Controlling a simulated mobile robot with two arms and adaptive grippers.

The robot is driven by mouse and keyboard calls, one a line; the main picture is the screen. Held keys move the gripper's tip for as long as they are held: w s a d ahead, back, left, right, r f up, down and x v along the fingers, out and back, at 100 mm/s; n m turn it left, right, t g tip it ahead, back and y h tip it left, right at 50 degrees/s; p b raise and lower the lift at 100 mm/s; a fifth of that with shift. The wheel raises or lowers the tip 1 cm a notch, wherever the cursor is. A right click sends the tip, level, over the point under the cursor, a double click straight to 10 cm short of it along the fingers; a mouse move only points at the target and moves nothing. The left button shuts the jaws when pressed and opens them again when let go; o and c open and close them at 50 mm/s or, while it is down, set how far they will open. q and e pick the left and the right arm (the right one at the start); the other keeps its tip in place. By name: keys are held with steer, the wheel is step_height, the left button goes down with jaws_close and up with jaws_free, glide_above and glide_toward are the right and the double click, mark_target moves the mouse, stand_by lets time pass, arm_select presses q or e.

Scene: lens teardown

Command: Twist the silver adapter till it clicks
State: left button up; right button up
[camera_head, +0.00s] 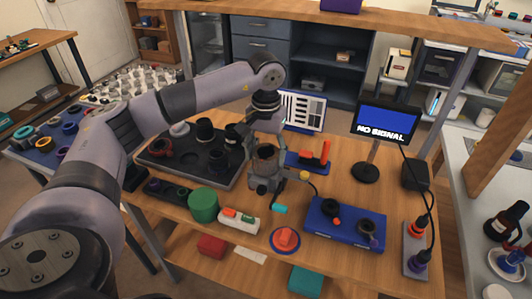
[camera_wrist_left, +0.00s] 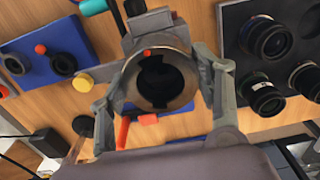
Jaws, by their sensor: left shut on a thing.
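The silver adapter (camera_wrist_left: 184,62) is a grey metal ring with a dark, notched opening and a small red dot on its rim. It faces the left wrist camera. In the head view the ring (camera_head: 265,153) sits at a grey holder (camera_head: 264,184) on the wooden bench. My left gripper (camera_wrist_left: 160,82) has a finger on each side of the ring and is shut on it. In the head view my left gripper (camera_head: 265,165) reaches down from above and partly hides the ring. Whether the ring is fully seated cannot be seen. My right gripper is not in view.
A dark tray (camera_head: 225,182) with several lens parts lies left of the holder. A blue tray (camera_head: 318,232) stands front right. A red-handled tool (camera_head: 325,152) is behind the holder. A green cylinder (camera_head: 203,205) and a white box (camera_head: 238,223) stand in front. A monitor (camera_head: 387,123) reads "NO SIGNAL".

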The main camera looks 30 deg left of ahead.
mark_target(266, 156)
arm_select(q)
steer(key=o, duration=1.5)
step_height(266, 156, up, 12)
